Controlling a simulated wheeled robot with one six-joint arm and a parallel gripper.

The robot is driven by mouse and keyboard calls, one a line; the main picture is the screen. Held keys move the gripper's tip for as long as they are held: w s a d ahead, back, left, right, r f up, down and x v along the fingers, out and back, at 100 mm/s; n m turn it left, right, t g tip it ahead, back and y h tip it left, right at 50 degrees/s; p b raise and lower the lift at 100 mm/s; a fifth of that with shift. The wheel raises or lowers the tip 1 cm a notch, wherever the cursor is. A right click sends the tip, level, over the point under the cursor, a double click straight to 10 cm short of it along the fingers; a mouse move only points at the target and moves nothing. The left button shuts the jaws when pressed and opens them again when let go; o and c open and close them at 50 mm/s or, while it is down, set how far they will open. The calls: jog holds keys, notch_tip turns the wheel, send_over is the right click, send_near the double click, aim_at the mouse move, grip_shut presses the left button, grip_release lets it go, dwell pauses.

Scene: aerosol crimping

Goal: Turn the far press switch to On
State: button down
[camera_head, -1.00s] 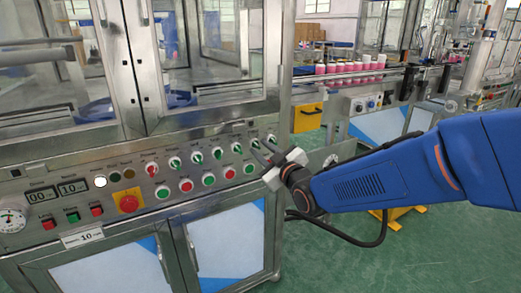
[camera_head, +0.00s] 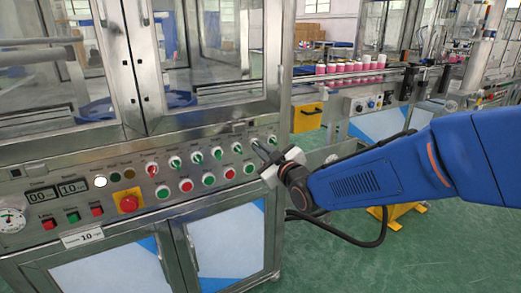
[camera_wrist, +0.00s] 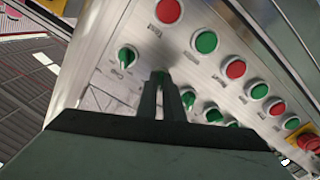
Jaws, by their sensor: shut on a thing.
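The press control panel (camera_head: 110,205) carries a row of green rotary switches. The end switch (camera_head: 272,139) on the right is uncovered; it also shows in the wrist view (camera_wrist: 127,57). My gripper (camera_head: 257,147) is at the second switch from that end, its jaws closed together on that switch's knob. In the wrist view the fingers (camera_wrist: 171,95) hide this knob, so its setting cannot be read. More green switches (camera_wrist: 187,97) show just right of the fingers. I cannot tell from the labels which switch is the far press one.
Red and green push buttons (camera_head: 209,179) run below the switches, close to my gripper; a green one (camera_wrist: 205,42) shows in the wrist view. A red emergency stop (camera_head: 128,203) sits further left. A conveyor with pink cans (camera_head: 345,67) stands behind. Green floor is open at right.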

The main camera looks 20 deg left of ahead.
jog(key=m, duration=1.1)
dwell(0.3)
jog(key=shift+f+m, duration=0.1)
jog(key=shift+m, duration=0.2)
jog(key=c, duration=1.9)
grip_release()
jog(key=shift+s, duration=0.1)
jog(key=v, duration=1.7)
